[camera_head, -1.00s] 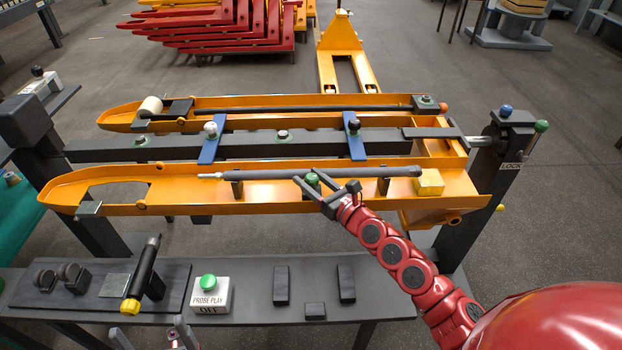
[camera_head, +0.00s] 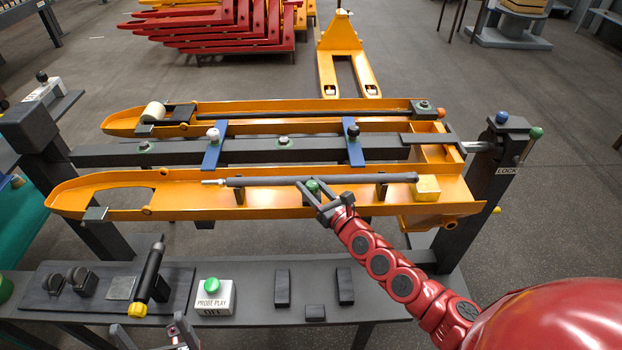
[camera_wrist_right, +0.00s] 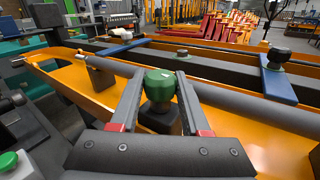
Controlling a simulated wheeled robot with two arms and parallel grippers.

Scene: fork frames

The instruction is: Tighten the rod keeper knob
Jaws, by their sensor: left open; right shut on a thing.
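The green rod keeper knob (camera_head: 312,185) stands at the near edge of the long grey rod (camera_head: 270,181) on the near orange fork. My right gripper (camera_head: 315,190) is shut on this knob. In the right wrist view the green knob (camera_wrist_right: 160,86) sits upright between the two grey fingers of the right gripper (camera_wrist_right: 157,90), with a dark block below it. The rod passes just behind the knob. My left gripper (camera_head: 158,337) is open and empty at the bottom edge, partly cut off, in front of the bench.
The near bench (camera_head: 250,311) holds a PROBE PLAY box (camera_head: 214,299) reading OFF, a black-and-yellow probe (camera_head: 147,276) and several dark blocks. Blue straps (camera_head: 215,147) cross the dark centre beam. A gold block (camera_head: 427,188) sits by the rod's right end. A LOCK post (camera_head: 497,165) stands at right.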

